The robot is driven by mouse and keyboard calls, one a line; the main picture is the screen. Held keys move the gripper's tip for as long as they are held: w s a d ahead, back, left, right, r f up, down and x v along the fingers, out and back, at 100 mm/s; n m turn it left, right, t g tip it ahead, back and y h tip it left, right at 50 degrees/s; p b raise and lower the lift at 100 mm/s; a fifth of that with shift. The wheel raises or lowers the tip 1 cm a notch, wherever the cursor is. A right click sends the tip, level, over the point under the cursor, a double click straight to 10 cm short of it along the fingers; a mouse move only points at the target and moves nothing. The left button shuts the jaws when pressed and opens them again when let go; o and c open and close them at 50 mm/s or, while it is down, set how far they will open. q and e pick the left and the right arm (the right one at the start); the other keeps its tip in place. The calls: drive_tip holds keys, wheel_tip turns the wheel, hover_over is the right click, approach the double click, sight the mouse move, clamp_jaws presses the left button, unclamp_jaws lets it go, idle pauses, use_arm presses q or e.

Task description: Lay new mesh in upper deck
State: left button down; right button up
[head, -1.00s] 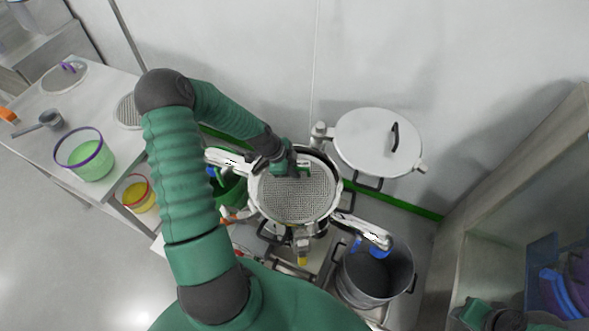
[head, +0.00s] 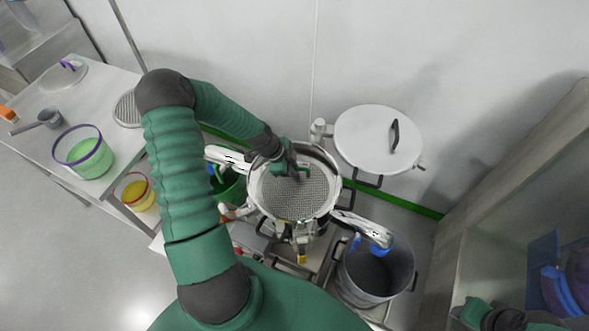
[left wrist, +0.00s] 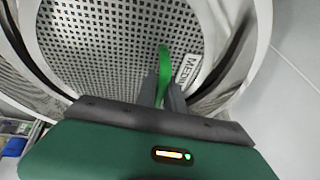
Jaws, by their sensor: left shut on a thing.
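My left gripper (head: 296,174) is over the round sieve housing (head: 334,202) in the middle of the head view. It is shut on the green handle (left wrist: 165,74) of a round perforated mesh (head: 297,200). The mesh lies within the steel rim, close to level; I cannot tell whether it is fully seated. In the left wrist view the mesh (left wrist: 110,45) fills the middle, with a white label (left wrist: 187,72) reading "MEDI", partly hidden by the fingers. My right gripper (head: 484,315) shows only in part at the lower right edge.
A white lid (head: 372,140) with a black handle is swung aside behind right. A dark pot (head: 375,275) stands under the right spout, a green bucket (head: 229,188) at left. The left table holds a green-filled tub (head: 88,158), a scoop (head: 48,119) and two round discs.

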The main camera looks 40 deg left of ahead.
use_arm(q)
drive_tip(key=shift+f, duration=0.45)
drive_tip(key=c, duration=1.4)
unclamp_jaws()
drive_tip(key=shift+o, duration=0.2)
drive_tip(key=shift+s, duration=0.1)
drive_tip(key=v, duration=1.6)
drive_tip(key=shift+a+r, duration=0.25)
drive_tip(key=shift+r, duration=0.15)
